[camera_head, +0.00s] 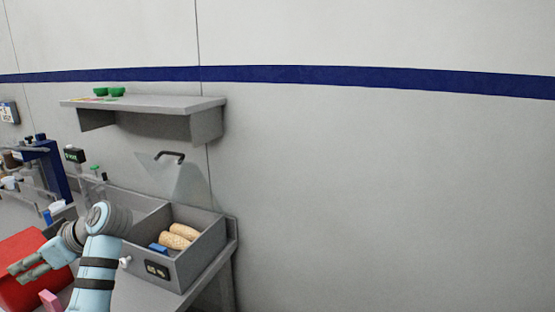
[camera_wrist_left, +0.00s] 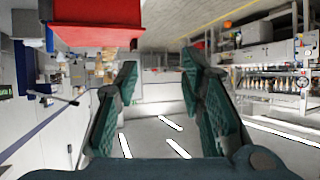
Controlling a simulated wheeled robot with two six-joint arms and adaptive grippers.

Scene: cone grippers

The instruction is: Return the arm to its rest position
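My left arm (camera_head: 93,275) rises from the bottom left of the head view, bends, and ends in my left gripper (camera_head: 24,268), which points left. The gripper is in front of a red box (camera_head: 18,245); I cannot tell whether they touch. In the left wrist view my left gripper (camera_wrist_left: 160,72) has its two green fingers apart, with nothing between them. The red box (camera_wrist_left: 98,18) also shows there, at the top and beyond the fingers. My right gripper is in neither view.
A grey bin (camera_head: 215,240) with two tan corn-like pieces (camera_head: 180,236) and a blue piece (camera_head: 158,247) sits right of my arm. Lab gear (camera_head: 50,165) stands at left. The right is bare wall.

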